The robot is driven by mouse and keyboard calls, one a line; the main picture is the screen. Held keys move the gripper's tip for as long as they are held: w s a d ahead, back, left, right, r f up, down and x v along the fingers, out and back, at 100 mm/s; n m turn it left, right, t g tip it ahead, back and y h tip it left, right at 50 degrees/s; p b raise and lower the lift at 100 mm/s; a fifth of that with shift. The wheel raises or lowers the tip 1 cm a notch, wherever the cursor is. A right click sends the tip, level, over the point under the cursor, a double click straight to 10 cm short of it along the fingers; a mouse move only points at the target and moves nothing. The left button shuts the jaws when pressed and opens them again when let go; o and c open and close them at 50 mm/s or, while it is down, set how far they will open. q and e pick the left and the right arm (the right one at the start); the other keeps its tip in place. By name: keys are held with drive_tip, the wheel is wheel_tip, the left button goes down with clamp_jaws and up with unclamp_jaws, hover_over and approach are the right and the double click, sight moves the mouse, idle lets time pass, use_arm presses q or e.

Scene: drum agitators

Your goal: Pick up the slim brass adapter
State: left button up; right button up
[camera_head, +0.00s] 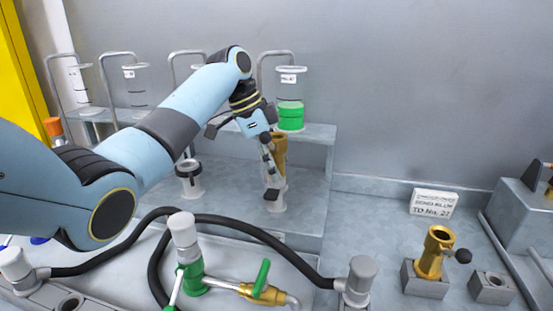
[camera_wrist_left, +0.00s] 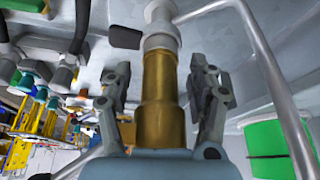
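A slim stepped brass adapter (camera_head: 280,152) stands upright at a pale grey fitting under the right end of the shelf. My left gripper (camera_head: 268,165) is at the adapter and hides part of it. In the left wrist view the brass adapter (camera_wrist_left: 160,90) lies between the two fingers of my left gripper (camera_wrist_left: 160,85). A gap shows on each side, so the gripper is open around it. A pale collar (camera_wrist_left: 160,38) with a dark piece beside it shows at its far end. My right gripper is in neither view.
A green-filled cylinder (camera_head: 290,115) stands on the shelf close to my gripper, with bent metal tubes nearby. Black hoses (camera_head: 240,224) and a green-and-brass valve assembly lie in front. A second brass piece (camera_head: 430,265) with a black knob sits on a grey block at right, by a sign (camera_head: 433,203).

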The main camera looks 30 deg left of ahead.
sight(275, 143)
use_arm(q)
drive_tip(key=c, duration=0.4)
clamp_jaws()
drive_tip(key=shift+r, duration=0.1)
drive_tip(key=shift+w+r, duration=0.1)
drive_tip(key=shift+r, duration=0.55)
wheel_tip(275, 143, up, 3)
drive_tip(key=shift+f+b, duration=0.1)
drive_tip(key=shift+b, duration=0.25)
drive_tip(key=d+r, duration=0.6)
drive_tip(key=d, duration=0.5)
drive_tip(key=shift+w+d+r+p, duration=0.3)
drive_tip(key=shift+w+r, duration=0.1)
drive_tip(key=shift+w, duration=0.05)
